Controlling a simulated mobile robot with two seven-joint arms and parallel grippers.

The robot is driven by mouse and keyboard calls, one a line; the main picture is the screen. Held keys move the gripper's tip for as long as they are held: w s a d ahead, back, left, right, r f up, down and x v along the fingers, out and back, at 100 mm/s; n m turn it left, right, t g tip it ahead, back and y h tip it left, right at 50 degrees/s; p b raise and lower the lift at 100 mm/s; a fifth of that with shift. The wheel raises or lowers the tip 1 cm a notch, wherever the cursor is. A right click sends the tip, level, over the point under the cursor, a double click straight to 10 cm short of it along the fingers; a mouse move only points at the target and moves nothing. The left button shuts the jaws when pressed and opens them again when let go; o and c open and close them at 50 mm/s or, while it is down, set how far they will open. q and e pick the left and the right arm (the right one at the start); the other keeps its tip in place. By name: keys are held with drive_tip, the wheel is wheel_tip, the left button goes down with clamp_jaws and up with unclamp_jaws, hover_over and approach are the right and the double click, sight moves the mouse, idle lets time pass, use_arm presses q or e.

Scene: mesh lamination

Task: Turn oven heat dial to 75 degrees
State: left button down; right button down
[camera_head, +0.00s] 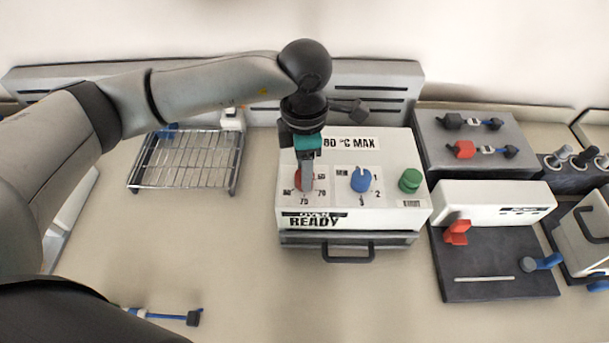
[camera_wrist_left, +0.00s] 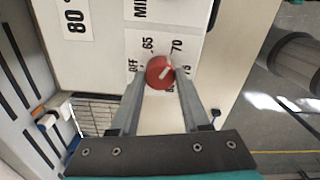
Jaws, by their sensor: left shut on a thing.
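The oven (camera_head: 340,218) is a white box marked "READY" and "°C MAX". Its red heat dial (camera_head: 298,172) is on the top face and partly hidden by my left gripper (camera_head: 307,186). In the left wrist view, the fingers of my left gripper are shut on the red dial (camera_wrist_left: 160,72), one on each side. The dial's white mark points up and right in that view, seemingly between 70 and the label clockwise of it. Labels 65 and 70 are readable there; those nearer the right finger are partly hidden. My right gripper is not in view.
A blue knob (camera_head: 360,180) and a green knob (camera_head: 410,181) sit right of the dial. A handle (camera_head: 348,255) is on the oven front. A wire rack (camera_head: 188,160) stands left. A white device with a red lever (camera_head: 457,232) stands right. The table's front middle is clear.

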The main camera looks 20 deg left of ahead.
use_arm(q)
drive_tip(key=m+b, duration=0.8)
drive_tip(key=shift+f, duration=0.15)
drive_tip(key=shift+r+m+b, duration=0.2)
drive_tip(key=shift+m+b, duration=1.65)
drive_tip(key=shift+m, duration=0.35)
drive_tip(key=shift+c, duration=1.9)
unclamp_jaws()
wheel_tip(320, 180, up, 15)
drive_tip(key=p, duration=0.2)
drive_tip(key=shift+r+p, duration=0.15)
drive_tip(key=shift+p, duration=0.2)
